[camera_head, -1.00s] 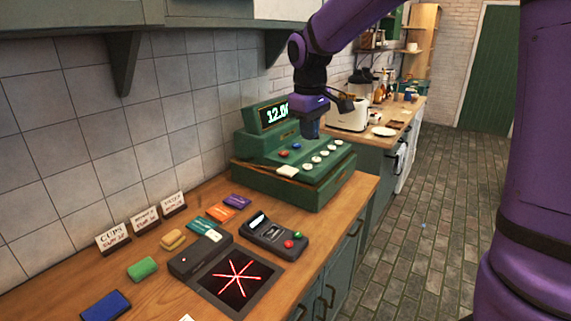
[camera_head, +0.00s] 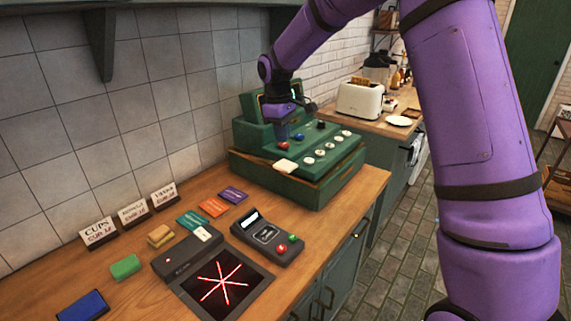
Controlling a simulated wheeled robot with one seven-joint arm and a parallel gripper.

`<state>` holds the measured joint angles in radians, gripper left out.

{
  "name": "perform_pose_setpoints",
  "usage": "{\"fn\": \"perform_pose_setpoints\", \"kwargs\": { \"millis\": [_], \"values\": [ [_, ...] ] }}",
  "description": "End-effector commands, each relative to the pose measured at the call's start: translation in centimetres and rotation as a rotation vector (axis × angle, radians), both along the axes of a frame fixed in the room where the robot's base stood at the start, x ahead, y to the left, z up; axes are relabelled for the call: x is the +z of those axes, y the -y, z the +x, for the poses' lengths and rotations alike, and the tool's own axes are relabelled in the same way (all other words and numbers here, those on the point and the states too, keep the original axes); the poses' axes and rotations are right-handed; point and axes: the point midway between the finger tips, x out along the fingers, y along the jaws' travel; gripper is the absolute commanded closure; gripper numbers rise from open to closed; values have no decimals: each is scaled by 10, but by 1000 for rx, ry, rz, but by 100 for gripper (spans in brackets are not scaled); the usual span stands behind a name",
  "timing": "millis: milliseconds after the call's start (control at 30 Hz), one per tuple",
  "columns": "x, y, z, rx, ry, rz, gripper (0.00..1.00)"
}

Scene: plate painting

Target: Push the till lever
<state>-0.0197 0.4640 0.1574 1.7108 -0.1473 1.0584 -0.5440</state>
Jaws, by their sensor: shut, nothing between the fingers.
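The green till (camera_head: 310,176) stands on the wooden counter against the tiled wall. I cannot make out for sure which part is the lever. My gripper (camera_head: 282,134) is shut and empty. It points down at the left part of the till, close to the red button; I cannot tell whether it touches.
A card terminal (camera_head: 267,237) and a scanner with a red star (camera_head: 222,284) lie in front of the till. Coloured cards (camera_head: 214,208), sponges (camera_head: 125,267) and price signs (camera_head: 98,233) are to the left. A toaster (camera_head: 360,100) stands behind on another counter.

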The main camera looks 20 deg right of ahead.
Motion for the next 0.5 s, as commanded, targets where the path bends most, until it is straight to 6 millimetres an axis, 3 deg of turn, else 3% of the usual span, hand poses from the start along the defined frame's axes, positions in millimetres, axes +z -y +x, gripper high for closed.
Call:
{"fn": "perform_pose_setpoints", "kwargs": {
  "millis": [267,500],
  "values": [
    [-5,1,-1,-1,-2,-1,100],
    [-30,2,-3,-1,-2,-1,100]
  ]
}}
